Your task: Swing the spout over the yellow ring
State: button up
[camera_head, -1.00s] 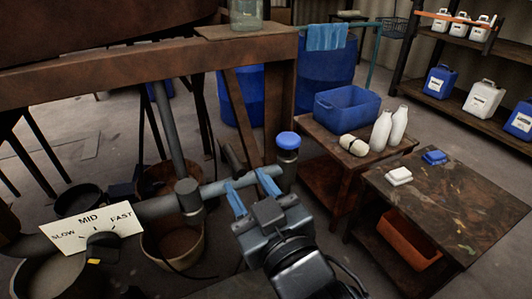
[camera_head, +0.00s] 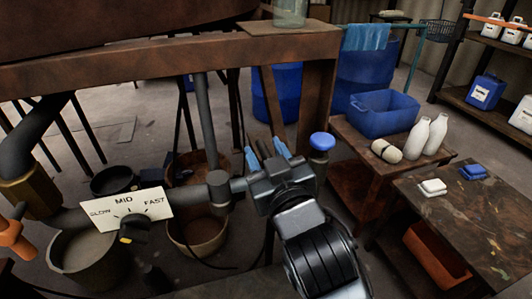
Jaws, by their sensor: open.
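A grey pipe (camera_head: 240,185), which seems to be the spout arm, runs left to right past a round joint (camera_head: 219,187) towards an upright stub with a blue knob (camera_head: 321,141). I cannot tell where its outlet is. My gripper (camera_head: 266,150) is open, its blue fingers pointing away beside the pipe, just left of the blue knob. My gripper's body hides part of the pipe, so I cannot tell whether the fingers touch it. I do not make out a yellow ring.
A speed dial plate (camera_head: 127,208) stands at left above a grey tub (camera_head: 62,268). A brown tub (camera_head: 207,238) and a black pan (camera_head: 112,181) are on the floor. A rusty beam (camera_head: 150,75) crosses above. Tables with white bottles (camera_head: 434,135) and a blue crate (camera_head: 385,113) stand right.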

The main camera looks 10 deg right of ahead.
grip_shut()
dwell(0.4)
